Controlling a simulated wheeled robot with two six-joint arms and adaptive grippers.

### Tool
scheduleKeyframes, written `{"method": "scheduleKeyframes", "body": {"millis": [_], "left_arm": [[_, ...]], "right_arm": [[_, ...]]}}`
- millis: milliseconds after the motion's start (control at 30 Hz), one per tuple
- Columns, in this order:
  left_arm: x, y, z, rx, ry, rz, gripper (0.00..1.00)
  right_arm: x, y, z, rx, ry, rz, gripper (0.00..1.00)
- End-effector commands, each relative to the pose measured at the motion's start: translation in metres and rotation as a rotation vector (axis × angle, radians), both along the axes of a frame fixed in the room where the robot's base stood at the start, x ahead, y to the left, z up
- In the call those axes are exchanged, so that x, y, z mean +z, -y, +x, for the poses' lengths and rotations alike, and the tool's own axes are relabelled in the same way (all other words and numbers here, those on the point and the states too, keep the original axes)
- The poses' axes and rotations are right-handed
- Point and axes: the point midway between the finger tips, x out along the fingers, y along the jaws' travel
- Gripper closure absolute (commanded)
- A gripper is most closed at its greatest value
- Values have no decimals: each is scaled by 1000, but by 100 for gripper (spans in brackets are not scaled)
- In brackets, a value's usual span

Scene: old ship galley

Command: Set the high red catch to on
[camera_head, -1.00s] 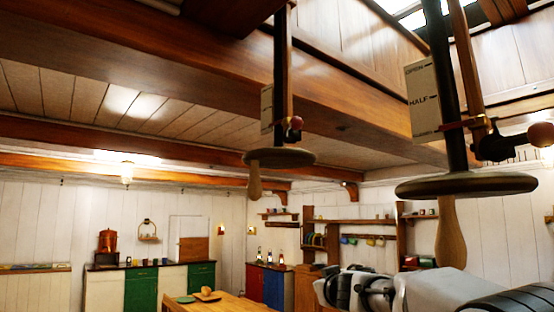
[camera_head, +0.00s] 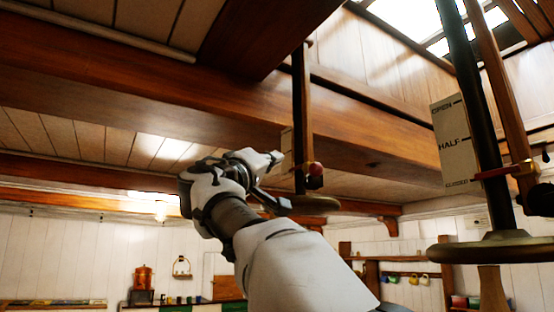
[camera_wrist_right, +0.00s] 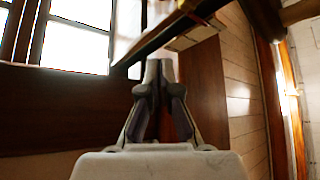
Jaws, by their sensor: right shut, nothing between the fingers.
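A small red ball-shaped knob (camera_head: 316,169) sits on the farther hanging post, beside a small pale card. It may be the red catch; its setting cannot be read. The nearer post at right carries a red pointer (camera_head: 508,170) in front of a card (camera_head: 457,145) marked OPEN, HALF and CLOSED. My right gripper (camera_head: 278,158) is raised to the left of the farther post, apart from the red knob as seen in the picture. In the right wrist view its fingers (camera_wrist_right: 160,70) are shut and empty, with no red knob clearly visible. My left gripper is not in view.
The farther post (camera_head: 301,110) ends in a round wooden disc (camera_head: 310,203); the nearer dark post (camera_head: 472,120) ends in a larger disc (camera_head: 490,249). A heavy ceiling beam (camera_head: 150,90) crosses above my arm. A skylight (camera_head: 410,20) is at upper right.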

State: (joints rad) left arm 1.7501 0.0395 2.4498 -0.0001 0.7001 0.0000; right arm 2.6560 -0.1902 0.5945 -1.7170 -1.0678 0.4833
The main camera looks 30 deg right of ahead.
Motion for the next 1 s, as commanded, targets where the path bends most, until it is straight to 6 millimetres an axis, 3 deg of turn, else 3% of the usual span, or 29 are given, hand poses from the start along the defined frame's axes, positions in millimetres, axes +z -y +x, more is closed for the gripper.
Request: {"method": "scheduleKeyframes", "body": {"millis": [500,600,1000], "left_arm": [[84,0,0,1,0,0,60],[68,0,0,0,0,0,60],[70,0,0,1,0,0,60]], "right_arm": [[53,77,46,2,-5,2,100],[33,79,36,1,-7,0,100],[14,88,21,2,-3,2,100]]}}
